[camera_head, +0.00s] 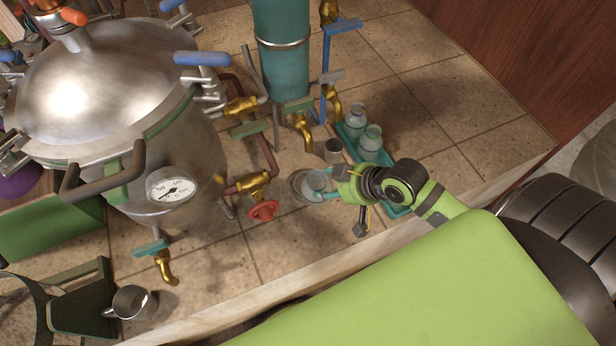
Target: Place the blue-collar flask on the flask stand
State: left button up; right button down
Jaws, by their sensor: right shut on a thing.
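My right gripper (335,191) comes in from the right and is shut on a small pale glass flask (316,179). This seems to be the blue-collar flask, but its collar is too small and too covered to make out. The flask is upright over a round grey metal disc, which looks like the flask stand (298,187). I cannot tell whether the flask's base touches the disc. My left gripper is not in view.
A teal tray (392,158) behind my right gripper holds two other flasks (370,142). Brass taps, a red valve wheel (264,210) and the large steel still (95,85) crowd the left. A metal mug (133,303) stands front left.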

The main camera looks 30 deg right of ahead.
jog(key=w+d+m+g+b, duration=0.1)
jog(key=w+d+b, duration=0.4)
jog(key=d, duration=0.8)
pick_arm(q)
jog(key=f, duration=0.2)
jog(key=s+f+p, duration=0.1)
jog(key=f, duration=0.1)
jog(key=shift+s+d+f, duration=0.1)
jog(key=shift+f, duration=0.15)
pick_arm(e)
jog(key=w+a+f, duration=0.6)
jog(key=a+f, duration=0.3)
jog(key=f, duration=0.2)
jog(key=shift+a+f+y, duration=0.25)
jog(key=shift+f+y, duration=0.05)
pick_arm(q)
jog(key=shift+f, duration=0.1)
pick_arm(e)
jog(key=shift+f, duration=0.15)
jog(key=shift+c, duration=2.3)
grip_release()
